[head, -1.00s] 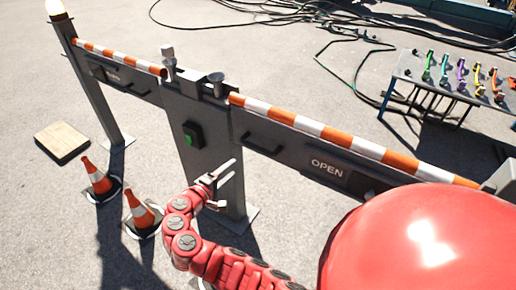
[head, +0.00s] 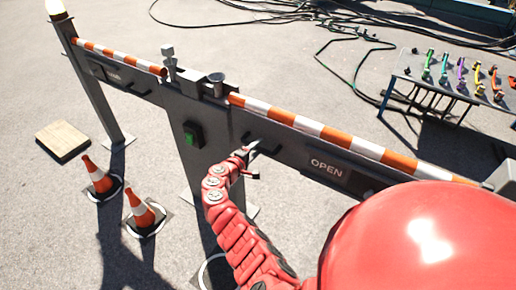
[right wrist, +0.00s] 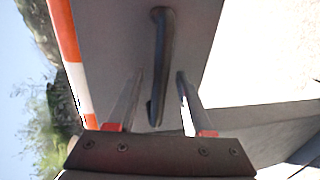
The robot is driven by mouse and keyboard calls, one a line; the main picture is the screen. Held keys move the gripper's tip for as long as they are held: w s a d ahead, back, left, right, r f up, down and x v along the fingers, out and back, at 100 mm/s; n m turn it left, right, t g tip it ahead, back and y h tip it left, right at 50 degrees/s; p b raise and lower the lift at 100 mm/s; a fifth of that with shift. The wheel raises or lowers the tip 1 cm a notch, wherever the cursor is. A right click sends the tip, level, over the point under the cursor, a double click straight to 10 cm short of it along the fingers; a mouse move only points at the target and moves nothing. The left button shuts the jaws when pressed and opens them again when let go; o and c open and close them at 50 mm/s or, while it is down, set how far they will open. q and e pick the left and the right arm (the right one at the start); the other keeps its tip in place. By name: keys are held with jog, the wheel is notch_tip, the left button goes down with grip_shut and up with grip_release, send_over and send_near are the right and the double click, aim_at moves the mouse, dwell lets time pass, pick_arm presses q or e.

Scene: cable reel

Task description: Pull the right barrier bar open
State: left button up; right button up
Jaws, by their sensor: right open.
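The right barrier bar (head: 310,127) is striped orange and white and runs along the top of a dark panel marked OPEN (head: 326,167). A dark handle (head: 275,149) sits on the panel's face, left of that marking; the gripper partly overlaps it. My right gripper (head: 256,150) is at the handle's left part, open. In the right wrist view, the handle (right wrist: 158,60) stands between the two spread fingers (right wrist: 160,78), with a gap visible on each side. The striped bar (right wrist: 66,35) shows at the left there. My left gripper is not in view.
A central post with a green button (head: 191,138) stands left of the gripper. The left barrier bar (head: 118,55) is beyond it. Two traffic cones (head: 140,212) and a wooden board (head: 62,139) are on the ground. A table with coloured items (head: 460,92) stands at the right back.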

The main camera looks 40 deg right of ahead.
jog(key=shift+w+d+f, duration=0.1)
jog(key=shift+d, duration=0.3)
grip_shut()
dwell(1.3)
